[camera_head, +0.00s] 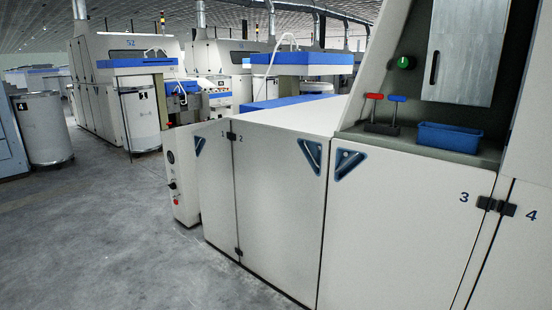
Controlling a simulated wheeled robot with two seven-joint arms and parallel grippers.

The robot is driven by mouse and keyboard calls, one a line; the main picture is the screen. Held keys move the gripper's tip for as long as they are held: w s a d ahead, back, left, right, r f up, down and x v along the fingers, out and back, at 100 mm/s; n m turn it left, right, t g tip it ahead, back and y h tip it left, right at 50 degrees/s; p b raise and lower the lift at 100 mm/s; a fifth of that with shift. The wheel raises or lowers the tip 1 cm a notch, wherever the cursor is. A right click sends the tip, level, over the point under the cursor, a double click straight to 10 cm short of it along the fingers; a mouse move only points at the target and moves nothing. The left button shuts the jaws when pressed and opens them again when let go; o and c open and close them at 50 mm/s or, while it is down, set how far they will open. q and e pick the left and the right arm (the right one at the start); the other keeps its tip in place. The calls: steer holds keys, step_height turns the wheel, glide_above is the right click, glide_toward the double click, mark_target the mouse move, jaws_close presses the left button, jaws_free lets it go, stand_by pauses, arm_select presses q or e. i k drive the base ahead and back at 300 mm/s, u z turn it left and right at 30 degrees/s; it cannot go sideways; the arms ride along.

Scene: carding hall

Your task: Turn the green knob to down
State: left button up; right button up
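The green knob (405,62) is a small round knob on the sloped dark panel of the near machine, at the upper right of the head view. It sits to the left of a grey metal door with a dark handle. A light mark shows on its left side, but it is too small for me to tell which way the knob points. Neither of my grippers is in view, and nothing touches the knob.
Below the knob, a ledge holds a red T-handle tool (373,98), a blue T-handle tool (396,100) and a blue tray (449,138). The machine's white cabinet doors (279,188) stand below. Free grey floor (110,235) lies at the left, with white cans (45,130) beyond.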

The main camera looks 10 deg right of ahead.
mark_target(402, 63)
steer(key=z, duration=0.4)
steer(key=i, duration=2.2)
steer(key=z, duration=0.7)
